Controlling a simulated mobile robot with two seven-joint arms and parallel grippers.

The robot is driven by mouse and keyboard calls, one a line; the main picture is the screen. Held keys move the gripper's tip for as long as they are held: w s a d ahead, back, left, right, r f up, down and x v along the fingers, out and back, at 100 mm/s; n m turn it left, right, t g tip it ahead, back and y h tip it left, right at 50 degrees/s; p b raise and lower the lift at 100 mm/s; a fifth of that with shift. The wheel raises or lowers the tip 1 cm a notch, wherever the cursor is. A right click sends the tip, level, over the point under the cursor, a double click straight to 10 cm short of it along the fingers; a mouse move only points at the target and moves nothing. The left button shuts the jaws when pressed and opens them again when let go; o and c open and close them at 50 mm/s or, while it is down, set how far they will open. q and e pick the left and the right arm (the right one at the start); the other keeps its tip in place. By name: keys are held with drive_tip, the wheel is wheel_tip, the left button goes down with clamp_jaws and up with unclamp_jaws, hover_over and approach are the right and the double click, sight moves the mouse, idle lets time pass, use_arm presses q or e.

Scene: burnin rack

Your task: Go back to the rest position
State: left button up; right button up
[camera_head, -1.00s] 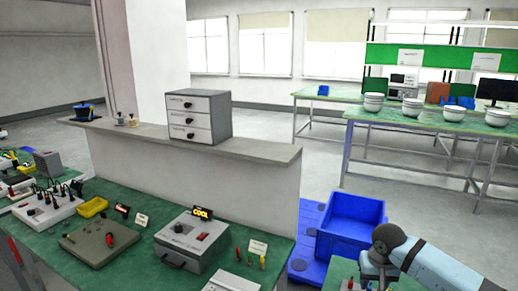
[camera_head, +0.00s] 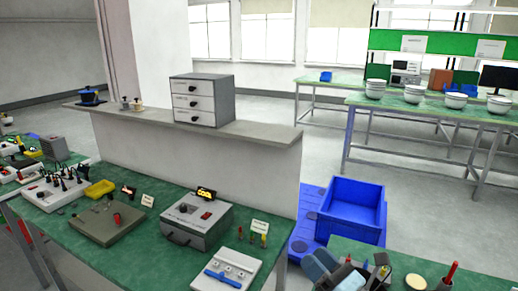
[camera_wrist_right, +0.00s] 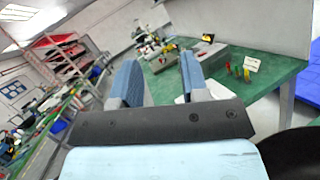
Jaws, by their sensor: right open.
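My right gripper (camera_head: 324,266) shows at the bottom edge of the head view, over the near edge of a green bench. In the right wrist view its two blue-grey fingers (camera_wrist_right: 160,82) stand apart with nothing between them. The fingers point toward the green bench with the grey instrument box (camera_wrist_right: 200,52). My left gripper is not in either view.
The green bench (camera_head: 130,249) holds a grey box with a yellow COOL sign (camera_head: 187,222), a white panel with a blue bar (camera_head: 228,270) and several coloured plugs. A low wall carries a drawer cabinet (camera_head: 202,100).

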drive_tip(key=s+d+f+m+g+h, duration=0.1)
drive_tip(key=s+d+f+m+h, duration=0.3)
drive_tip(key=m, duration=0.5)
drive_tip(key=s+d+f+m+h, duration=0.1)
drive_tip(key=d+f+m+h, duration=0.1)
drive_tip(key=d+m+h, duration=0.55)
drive_tip(key=s+d+f+m+g+h, duration=0.1)
drive_tip(key=s+d+f+m+h, duration=0.2)
drive_tip(key=m, duration=0.8)
drive_tip(key=s+f+m+g+y, duration=0.1)
drive_tip(key=s+f+m+g, duration=0.4)
drive_tip(key=s, duration=0.5)
drive_tip(key=s+f+m+g, duration=0.4)
drive_tip(key=s+m+g, duration=0.2)
drive_tip(key=s, duration=0.3)
use_arm(q)
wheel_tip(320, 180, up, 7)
drive_tip(key=p, duration=0.7)
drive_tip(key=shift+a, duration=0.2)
use_arm(e)
drive_tip(key=w+a+f+n+t+y, duration=0.1)
drive_tip(key=w+a+f+t+y, duration=0.2)
drive_tip(key=w+a+f+t, duration=0.2)
drive_tip(key=shift+w+a+f+t, duration=0.4)
drive_tip(key=shift+a+f+t, duration=0.3)
drive_tip(key=shift+a+t, duration=0.4)
